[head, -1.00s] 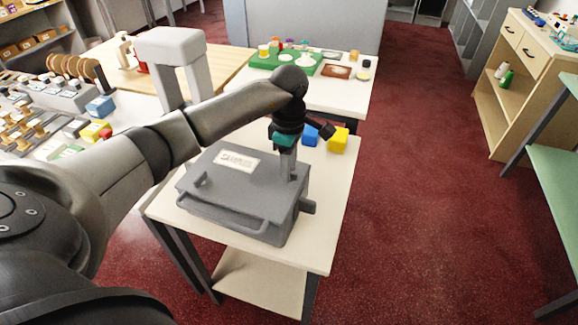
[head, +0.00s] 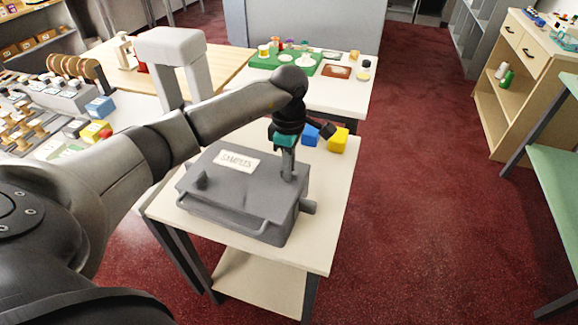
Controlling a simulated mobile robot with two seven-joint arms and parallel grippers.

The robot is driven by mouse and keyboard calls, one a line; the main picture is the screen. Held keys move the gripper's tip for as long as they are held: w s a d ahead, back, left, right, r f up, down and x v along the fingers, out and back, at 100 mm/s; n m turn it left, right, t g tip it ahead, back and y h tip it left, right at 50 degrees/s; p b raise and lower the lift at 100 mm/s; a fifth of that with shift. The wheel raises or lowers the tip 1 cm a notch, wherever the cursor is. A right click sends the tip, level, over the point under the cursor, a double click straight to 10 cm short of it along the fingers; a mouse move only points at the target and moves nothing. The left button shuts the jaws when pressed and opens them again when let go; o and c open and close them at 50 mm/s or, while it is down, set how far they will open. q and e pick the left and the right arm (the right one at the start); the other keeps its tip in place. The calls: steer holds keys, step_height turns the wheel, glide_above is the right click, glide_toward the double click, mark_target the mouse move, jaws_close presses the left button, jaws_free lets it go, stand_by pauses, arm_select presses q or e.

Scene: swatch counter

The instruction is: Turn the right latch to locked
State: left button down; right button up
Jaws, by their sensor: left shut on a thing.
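A grey case (head: 225,190) lies closed on the small cream table, with a white label reading SAMPLES (head: 238,161) on its lid. A small dark latch (head: 201,182) stands near the lid's left edge. My left gripper (head: 288,172) points down at the lid's right side and is shut on the right latch. The fingers cover that latch, so I cannot tell which way it points. My right gripper is not in view.
A blue block (head: 310,135) and a yellow block (head: 338,140) stand just behind the case. A carrying handle (head: 240,222) sticks out at its front. The cream table (head: 325,225) has bare room to the right. Red floor lies beyond.

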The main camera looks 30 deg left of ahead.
arm_select(q)
steer(key=n+p, duration=0.1)
steer(key=n, duration=0.3)
steer(key=shift+r, duration=0.1)
steer(key=n+p, duration=0.1)
steer(key=n, duration=0.3)
steer(key=shift+n, duration=0.4)
steer(key=n+p, duration=0.1)
steer(key=n, duration=0.3)
steer(key=shift+n, duration=0.3)
steer(key=shift+n+p, duration=0.95)
steer(key=shift+n, duration=0.95)
steer(key=c, duration=0.9)
jaws_free()
